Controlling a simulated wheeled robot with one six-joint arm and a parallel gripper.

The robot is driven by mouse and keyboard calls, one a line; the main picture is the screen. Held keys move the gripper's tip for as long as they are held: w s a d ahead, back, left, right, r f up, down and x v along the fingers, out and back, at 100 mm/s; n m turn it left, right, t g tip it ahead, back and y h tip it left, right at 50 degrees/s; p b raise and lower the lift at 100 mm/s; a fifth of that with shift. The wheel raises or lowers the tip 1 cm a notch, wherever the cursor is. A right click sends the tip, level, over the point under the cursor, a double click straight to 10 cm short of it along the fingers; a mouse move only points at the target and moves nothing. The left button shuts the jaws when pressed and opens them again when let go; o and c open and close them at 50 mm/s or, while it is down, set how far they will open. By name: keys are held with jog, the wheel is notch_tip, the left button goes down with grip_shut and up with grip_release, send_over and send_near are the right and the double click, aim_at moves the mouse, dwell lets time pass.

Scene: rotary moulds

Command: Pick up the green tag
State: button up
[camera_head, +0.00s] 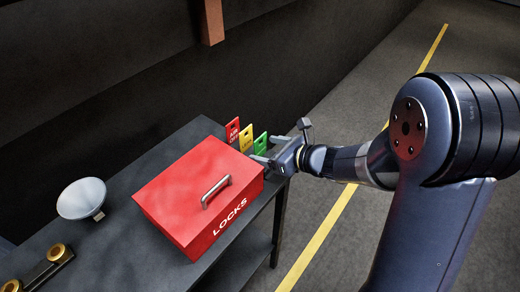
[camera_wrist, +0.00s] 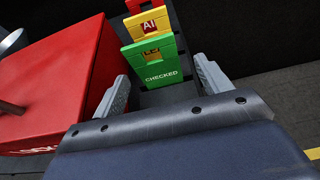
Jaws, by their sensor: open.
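The green tag (camera_head: 261,143) stands upright near the table's right end, the nearest in a row with a yellow tag (camera_head: 246,138) and a red tag (camera_head: 233,130). In the wrist view the green tag (camera_wrist: 152,65) reads "CHECKED" and partly covers the yellow tag (camera_wrist: 150,27) behind it. My gripper (camera_head: 266,150) is beside the green tag. In the wrist view my gripper (camera_wrist: 160,80) is open, with one finger to the left and one to the right of the green tag's lower part. Nothing is between the fingers' grip surfaces that I can see touching them.
A red "LOCKS" box (camera_head: 175,190) with a metal handle stands close left of the tags and my gripper. A white bowl-shaped lamp (camera_head: 82,198) and a part with brass rings (camera_head: 40,268) are farther left on the dark table (camera_head: 130,258). Open floor lies right.

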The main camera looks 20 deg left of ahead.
aim_at(260, 150)
jog(key=shift+x, duration=1.45)
jog(key=shift+c, duration=0.4)
jog(key=c, duration=1)
jog(key=shift+o, duration=0.2)
